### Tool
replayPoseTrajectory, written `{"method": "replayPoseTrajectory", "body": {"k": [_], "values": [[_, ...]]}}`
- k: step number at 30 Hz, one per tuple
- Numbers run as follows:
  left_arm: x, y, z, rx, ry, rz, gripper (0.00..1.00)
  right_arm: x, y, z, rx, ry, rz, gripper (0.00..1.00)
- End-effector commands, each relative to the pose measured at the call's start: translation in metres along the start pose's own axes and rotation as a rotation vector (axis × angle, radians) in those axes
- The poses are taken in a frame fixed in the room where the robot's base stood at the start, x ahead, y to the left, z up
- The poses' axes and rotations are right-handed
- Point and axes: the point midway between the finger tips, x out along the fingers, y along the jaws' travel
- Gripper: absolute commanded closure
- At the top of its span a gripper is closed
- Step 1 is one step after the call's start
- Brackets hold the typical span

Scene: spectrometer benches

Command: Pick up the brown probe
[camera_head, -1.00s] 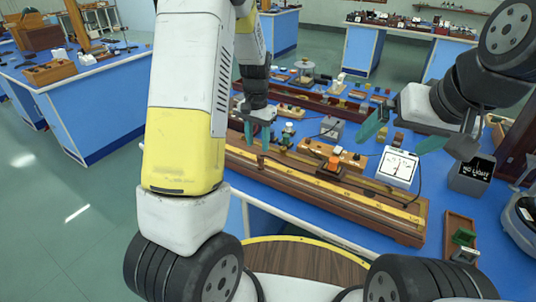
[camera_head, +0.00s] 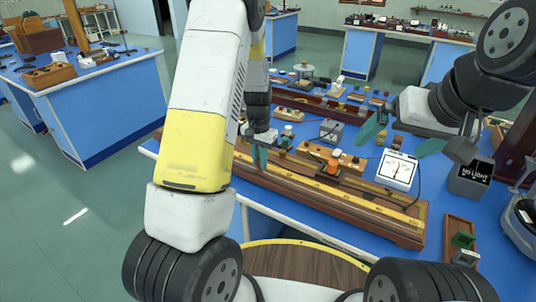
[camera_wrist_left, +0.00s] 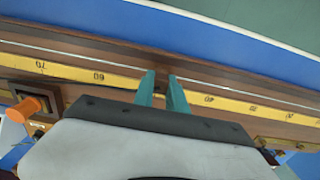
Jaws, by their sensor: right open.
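My left gripper (camera_head: 260,158) points down over the long wooden bench with a yellow scale (camera_head: 345,203). In the left wrist view its two teal fingers (camera_wrist_left: 163,82) are close together over the scale, between the 60 and 40 marks. Something brown shows in the narrow gap, but I cannot tell a probe from the brown wood there. I cannot pick out the brown probe for certain in either view. My right gripper (camera_head: 402,140) is open and empty, above the table near the white meter.
A white dial meter (camera_head: 397,170) and an orange-topped block (camera_head: 333,163) stand behind the scale. A dark box with lettering (camera_head: 471,177) and a wooden tray (camera_head: 459,232) are at the right. Small parts crowd the blue table's far side.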

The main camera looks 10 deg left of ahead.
Motion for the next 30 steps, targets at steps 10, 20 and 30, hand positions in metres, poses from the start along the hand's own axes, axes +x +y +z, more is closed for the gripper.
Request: {"method": "replayPoseTrajectory", "body": {"k": [10,20,30], "values": [[0.0,0.0,0.0,0.0,0.0,0.0,1.0,0.0,0.0,0.0,0.0,0.0,0.0,0.0],[-0.016,0.0,-0.001,0.0,0.004,0.0,1.0,0.0,0.0,0.0,0.0,0.0,0.0,0.0],[-0.04,0.023,0.035,0.003,0.0,0.002,1.0,0.0,0.0,0.0,0.0,0.0,0.0,0.0]]}}
